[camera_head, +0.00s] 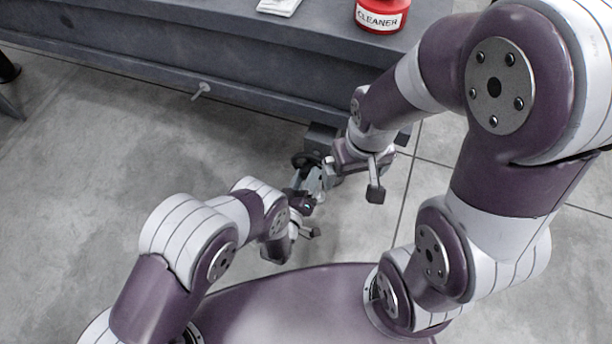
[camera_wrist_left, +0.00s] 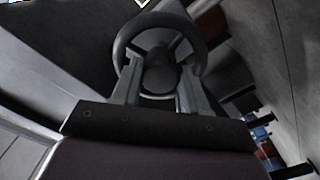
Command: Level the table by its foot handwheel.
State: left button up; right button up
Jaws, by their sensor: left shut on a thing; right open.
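The foot handwheel is a dark ring with a hub (camera_wrist_left: 160,22) in the left wrist view. In the head view the handwheel (camera_head: 304,160) is small, low at the front of the grey table (camera_head: 200,60), and partly hidden by my grippers. My left gripper (camera_head: 312,180) reaches up to it; its two fingers (camera_wrist_left: 160,95) are shut on the handwheel, one on each side of the hub. My right gripper (camera_head: 352,178) is open and empty, just right of the handwheel, with its fingers apart.
A red cleaner container (camera_head: 381,14) and a white item (camera_head: 279,6) stand on the tabletop. The grey tiled floor (camera_head: 90,190) is clear on the left.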

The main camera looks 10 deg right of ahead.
pick_arm(q)
jog(key=shift+n, duration=0.6)
jog(key=o, duration=0.8)
